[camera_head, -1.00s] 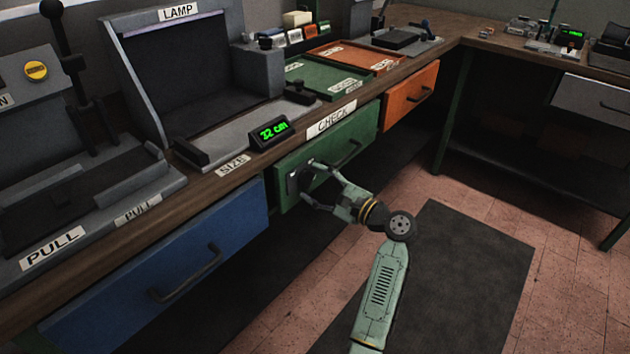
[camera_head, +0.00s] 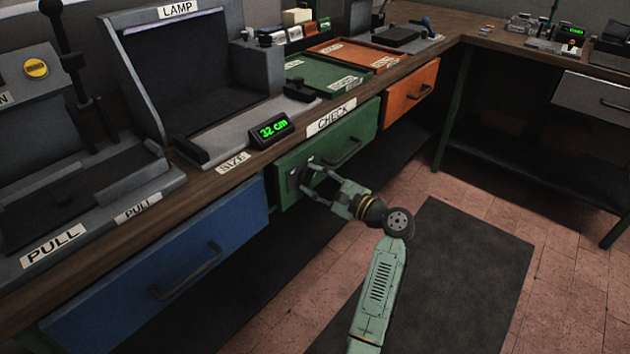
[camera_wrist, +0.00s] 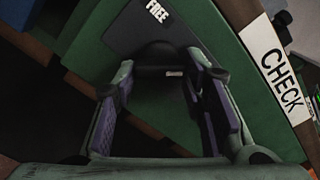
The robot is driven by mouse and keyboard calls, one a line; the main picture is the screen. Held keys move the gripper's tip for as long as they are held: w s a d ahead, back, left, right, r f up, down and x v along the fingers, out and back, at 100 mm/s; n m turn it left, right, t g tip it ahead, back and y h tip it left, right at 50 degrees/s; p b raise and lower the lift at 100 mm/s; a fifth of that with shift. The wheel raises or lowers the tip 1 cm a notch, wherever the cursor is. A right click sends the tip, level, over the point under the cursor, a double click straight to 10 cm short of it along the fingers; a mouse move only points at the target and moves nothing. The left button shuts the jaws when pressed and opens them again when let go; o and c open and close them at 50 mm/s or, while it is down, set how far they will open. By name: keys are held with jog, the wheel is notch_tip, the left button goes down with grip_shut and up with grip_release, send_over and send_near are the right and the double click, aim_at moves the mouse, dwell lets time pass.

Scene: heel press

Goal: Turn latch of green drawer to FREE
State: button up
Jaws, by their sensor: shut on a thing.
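The green drawer (camera_head: 318,150) is shut under the bench, below a CHECK label; its face also fills much of the wrist view (camera_wrist: 232,75). The drawer's latch is a dark rounded knob (camera_wrist: 155,52) on a dark plate, which shows at the drawer's left end in the head view (camera_head: 291,182). A white FREE label (camera_wrist: 157,11) is on the plate. My gripper (camera_head: 311,178) is at the latch, its two fingers (camera_wrist: 162,72) on either side of the knob and shut on it. The fingers partly hide the latch, and I cannot tell which way it points.
A dark bar handle (camera_head: 343,153) is on the green drawer, just right of my gripper. A blue drawer (camera_head: 150,275) is on the left and an orange drawer (camera_head: 408,95) on the right. The floor in front is free, with a dark mat (camera_head: 455,270).

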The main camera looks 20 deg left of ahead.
jog(key=shift+c, duration=0.6)
jog(key=shift+f+n+b, duration=0.1)
jog(key=shift+n+b, duration=0.2)
jog(key=n+b, duration=1.2)
jog(key=n, duration=0.1)
jog(key=shift+r+n, duration=0.2)
jog(key=shift+n, duration=0.1)
jog(key=shift+s+r+n+b, duration=0.1)
jog(key=shift+r+n+b, duration=0.1)
jog(key=shift+n+b, duration=1.55)
jog(key=shift+r+n, duration=0.1)
jog(key=shift+n, duration=0.15)
jog(key=o, duration=1.2)
jog(key=shift+c, duration=0.2)
